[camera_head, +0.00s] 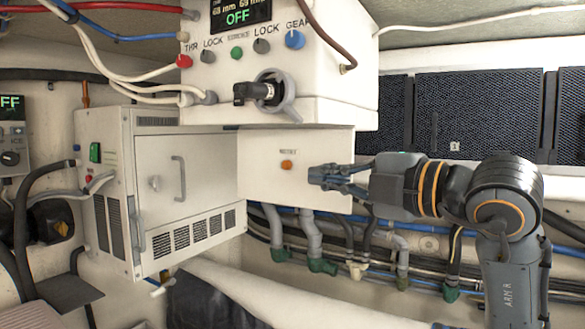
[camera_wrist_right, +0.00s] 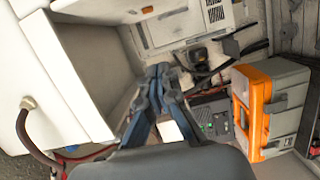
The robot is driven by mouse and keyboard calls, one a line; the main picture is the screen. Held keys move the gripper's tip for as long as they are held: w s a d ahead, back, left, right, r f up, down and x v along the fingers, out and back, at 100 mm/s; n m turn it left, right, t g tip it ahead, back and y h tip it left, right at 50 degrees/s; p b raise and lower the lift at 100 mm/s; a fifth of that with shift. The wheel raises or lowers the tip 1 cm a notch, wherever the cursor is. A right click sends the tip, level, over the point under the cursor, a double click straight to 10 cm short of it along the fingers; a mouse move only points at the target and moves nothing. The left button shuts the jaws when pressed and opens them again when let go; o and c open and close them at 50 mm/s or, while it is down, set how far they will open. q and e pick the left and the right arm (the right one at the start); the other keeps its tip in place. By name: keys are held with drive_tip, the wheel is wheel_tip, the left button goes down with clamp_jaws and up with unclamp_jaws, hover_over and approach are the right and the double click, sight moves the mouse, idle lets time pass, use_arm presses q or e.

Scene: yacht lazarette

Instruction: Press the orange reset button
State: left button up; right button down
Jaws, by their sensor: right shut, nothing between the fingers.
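The orange reset button (camera_head: 287,165) sits on the white front panel (camera_head: 262,184) below the control box, under a small label. My right gripper (camera_head: 315,177) comes in from the right, just right of the button and slightly lower in the head view. Its fingers are shut and empty, and they appear apart from the button. My left gripper is in neither view.
A white cabinet (camera_head: 150,200) stands left. Pipes and hoses run below. An orange-and-grey case (camera_wrist_right: 262,105) shows in the right wrist view.

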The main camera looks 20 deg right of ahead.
sight(291, 168)
drive_tip(key=shift+w+r, duration=0.1)
idle(0.3)
drive_tip(key=w+p, duration=0.2)
drive_tip(key=w, duration=0.1)
drive_tip(key=w+p, duration=0.2)
drive_tip(key=w, duration=0.2)
drive_tip(key=w+a+p, duration=0.1)
drive_tip(key=w+p, duration=0.2)
drive_tip(key=w, duration=0.1)
drive_tip(key=shift+w, duration=0.1)
drive_tip(key=shift+d, duration=0.25)
drive_tip(key=shift+w, duration=0.1)
drive_tip(key=shift+a, duration=0.2)
